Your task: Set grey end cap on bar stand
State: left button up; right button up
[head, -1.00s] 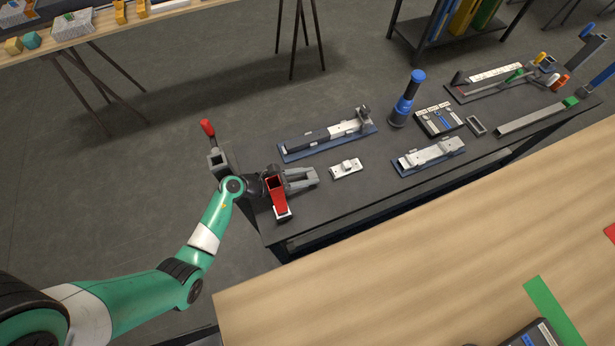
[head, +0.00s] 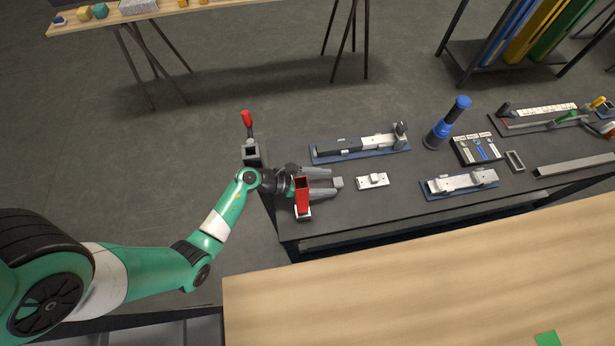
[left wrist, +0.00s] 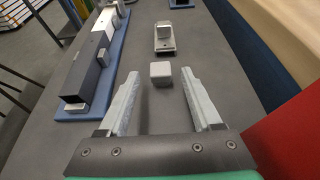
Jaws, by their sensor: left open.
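My left gripper (head: 334,182) is open and low over the dark bench. It also shows at the bottom of the left wrist view (left wrist: 164,88), its two grey fingers spread. A small grey block (left wrist: 161,74), apparently the end cap, rests on the bench just ahead of the fingertips, roughly centred between them and not gripped. It also shows at the fingertips in the head view (head: 338,183). A bar, part dark and part white, lies on a blue base (head: 318,158), perhaps the bar stand. My right gripper is not in view.
A small pale plate (head: 373,181) with a raised block lies beyond the end cap. A red holder (head: 302,196) stands close beside my left gripper. A second blue-based fixture (head: 460,183) and a blue cylinder (head: 448,122) stand farther right. Bare bench surrounds the end cap.

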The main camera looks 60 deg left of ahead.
pick_arm(q)
jog(key=p+v, duration=0.1)
jog(key=v, duration=0.7)
jog(key=shift+s+a+r, duration=0.15)
jog(key=shift+s+r, duration=0.05)
jog(key=shift+s, duration=0.35)
